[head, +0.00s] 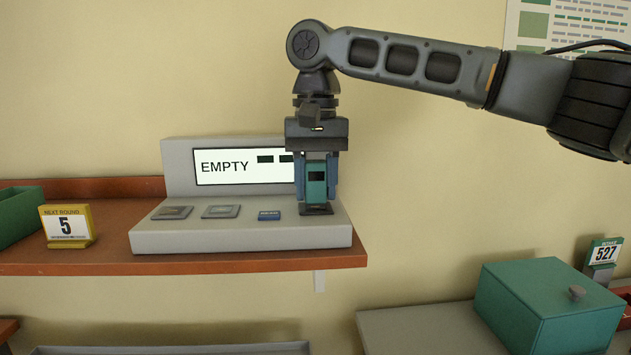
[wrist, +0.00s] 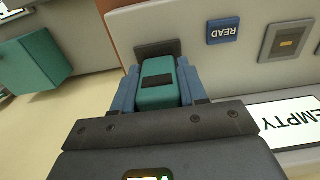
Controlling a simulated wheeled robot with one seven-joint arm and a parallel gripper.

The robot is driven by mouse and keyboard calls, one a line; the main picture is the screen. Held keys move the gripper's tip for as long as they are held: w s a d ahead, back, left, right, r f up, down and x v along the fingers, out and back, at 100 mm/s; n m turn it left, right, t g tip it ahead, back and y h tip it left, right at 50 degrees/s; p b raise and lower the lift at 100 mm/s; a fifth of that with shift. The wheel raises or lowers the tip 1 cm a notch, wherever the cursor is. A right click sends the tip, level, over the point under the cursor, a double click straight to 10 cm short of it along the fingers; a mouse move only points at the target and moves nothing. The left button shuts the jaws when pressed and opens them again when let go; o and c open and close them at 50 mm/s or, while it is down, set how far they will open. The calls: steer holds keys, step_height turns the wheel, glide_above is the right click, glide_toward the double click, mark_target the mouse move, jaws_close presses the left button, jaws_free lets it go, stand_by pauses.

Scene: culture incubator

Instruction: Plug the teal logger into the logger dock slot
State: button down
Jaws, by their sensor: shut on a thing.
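The teal logger (head: 317,178) is upright between the blue fingers of my gripper (head: 317,190), which is shut on it. It also shows in the wrist view (wrist: 158,84), gripped on both sides. The logger dock (head: 240,236) is a light grey console on the shelf. Its dark slot piece (head: 318,210) is at the right end, directly below the logger; the wrist view shows it just beyond the logger's end (wrist: 158,47). I cannot tell whether the logger's lower end is inside the slot. The dock's screen (head: 225,167) reads "EMPTY".
The dock also has a blue READ button (head: 269,215) and two grey plates (head: 221,211). A yellow "NEXT ROUND 5" sign (head: 67,226) stands left on the orange shelf (head: 75,262). A teal lidded box (head: 549,305) sits lower right. Space right of the dock is clear.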

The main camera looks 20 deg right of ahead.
mark_target(316, 161)
steer(key=shift+f, duration=0.3)
steer(key=c, duration=0.5)
jaws_free()
steer(key=shift+r+b, duration=0.75)
steer(key=shift+r, duration=3.1)
